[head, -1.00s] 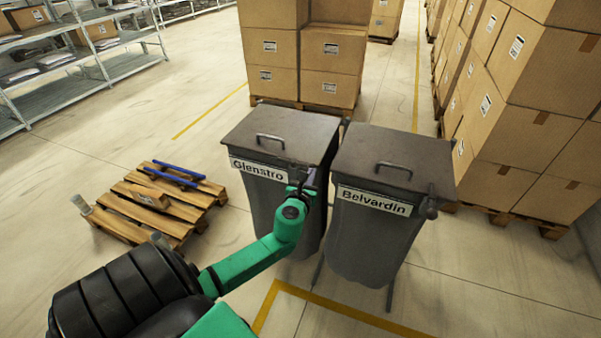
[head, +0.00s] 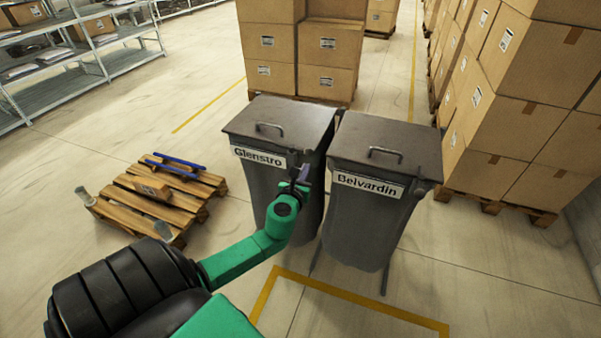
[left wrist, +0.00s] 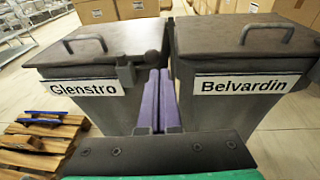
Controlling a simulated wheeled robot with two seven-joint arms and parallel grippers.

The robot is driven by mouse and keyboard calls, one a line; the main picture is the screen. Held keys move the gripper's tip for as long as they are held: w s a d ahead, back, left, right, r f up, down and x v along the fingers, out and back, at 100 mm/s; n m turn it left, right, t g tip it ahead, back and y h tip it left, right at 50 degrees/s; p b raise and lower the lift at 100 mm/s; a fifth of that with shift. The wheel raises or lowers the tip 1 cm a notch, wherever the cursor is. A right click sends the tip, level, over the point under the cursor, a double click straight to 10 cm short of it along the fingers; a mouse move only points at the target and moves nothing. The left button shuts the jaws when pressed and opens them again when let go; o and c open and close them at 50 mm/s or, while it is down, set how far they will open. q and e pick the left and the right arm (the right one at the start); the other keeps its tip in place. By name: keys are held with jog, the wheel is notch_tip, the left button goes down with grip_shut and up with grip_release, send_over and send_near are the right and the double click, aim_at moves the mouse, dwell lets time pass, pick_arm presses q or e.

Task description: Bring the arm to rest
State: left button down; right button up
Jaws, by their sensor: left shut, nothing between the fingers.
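My left arm (head: 235,258) is green and reaches in from the lower left of the head view. Its gripper (head: 303,174) is in front of the grey bin labelled Glenstro (head: 258,194), near that bin's right side. In the left wrist view the purple fingers (left wrist: 160,100) are together and empty, pointing at the gap between the Glenstro bin (left wrist: 100,108) and the bin labelled Belvardin (left wrist: 235,110). Both bin lids are closed. My right gripper is in neither view.
A wooden pallet (head: 195,207) with blue bars and a small carton lies left of the bins. Stacked cartons (head: 300,60) stand behind, and more cartons (head: 530,90) on the right. Metal shelves (head: 75,70) are at far left. Yellow tape (head: 350,305) marks the floor in front.

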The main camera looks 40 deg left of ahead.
pick_arm(q)
jog(key=v, duration=0.7)
jog(key=shift+d, duration=0.25)
